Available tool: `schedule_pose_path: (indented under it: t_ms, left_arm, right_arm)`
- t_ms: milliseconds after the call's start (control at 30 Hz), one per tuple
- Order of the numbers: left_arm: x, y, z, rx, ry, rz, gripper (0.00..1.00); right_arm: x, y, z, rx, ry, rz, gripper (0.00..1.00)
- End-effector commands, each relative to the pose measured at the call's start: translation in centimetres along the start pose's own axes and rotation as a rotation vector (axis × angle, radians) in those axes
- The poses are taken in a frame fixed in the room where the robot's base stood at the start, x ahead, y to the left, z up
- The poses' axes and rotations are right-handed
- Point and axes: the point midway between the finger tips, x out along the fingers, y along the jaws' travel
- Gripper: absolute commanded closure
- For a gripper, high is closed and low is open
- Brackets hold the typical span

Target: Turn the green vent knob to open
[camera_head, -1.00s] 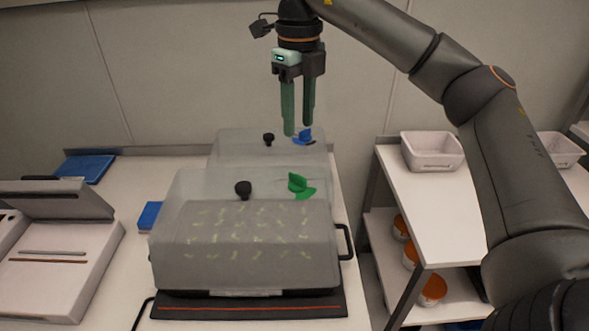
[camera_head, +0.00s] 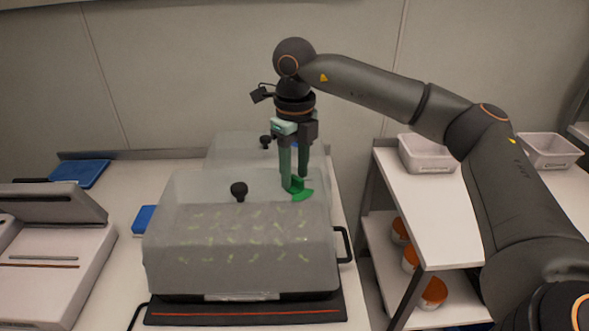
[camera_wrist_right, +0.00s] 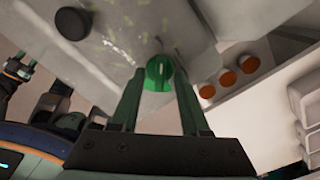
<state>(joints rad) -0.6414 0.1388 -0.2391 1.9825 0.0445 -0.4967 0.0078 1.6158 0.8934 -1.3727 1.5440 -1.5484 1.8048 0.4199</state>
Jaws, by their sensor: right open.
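The green vent knob (camera_head: 303,194) sits on the right part of the sloped clear lid of the front growth chamber (camera_head: 240,240). It also shows in the right wrist view (camera_wrist_right: 158,73), between the fingertips. My right gripper (camera_head: 294,182) points down at the knob, its fingers partly covering it in the head view. The gripper is open, with one finger on each side of the knob in the wrist view (camera_wrist_right: 158,90). I cannot tell whether the fingers touch it.
A black knob (camera_head: 239,191) stands on the same lid, left of the green one. A second chamber (camera_head: 228,150) is behind. A black handle (camera_head: 345,245) sticks out at the chamber's right. A side cart with a white bin (camera_head: 428,155) and orange-lidded jars (camera_head: 433,293) stands to the right.

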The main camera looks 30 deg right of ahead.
Motion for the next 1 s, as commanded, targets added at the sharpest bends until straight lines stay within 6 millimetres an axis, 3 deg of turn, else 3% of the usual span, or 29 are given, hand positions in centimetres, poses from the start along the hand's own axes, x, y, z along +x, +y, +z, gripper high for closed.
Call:
schedule_pose_path:
  t_ms: [67,433,1000]
  left_arm:
    - [0.01,-0.08,-0.03,0.001,0.001,-0.001,0.54]
    - [0.01,-0.19,-0.10,0.001,0.003,-0.004,0.54]
    - [-0.03,-0.22,-0.17,0.001,0.004,-0.004,0.54]
  right_arm:
    - [-0.01,-0.01,0.00,0.000,0.000,0.000,0.59]
    - [-0.04,0.00,0.01,0.000,0.000,0.000,1.00]
    - [-0.09,0.02,0.02,0.014,-0.001,0.001,1.00]
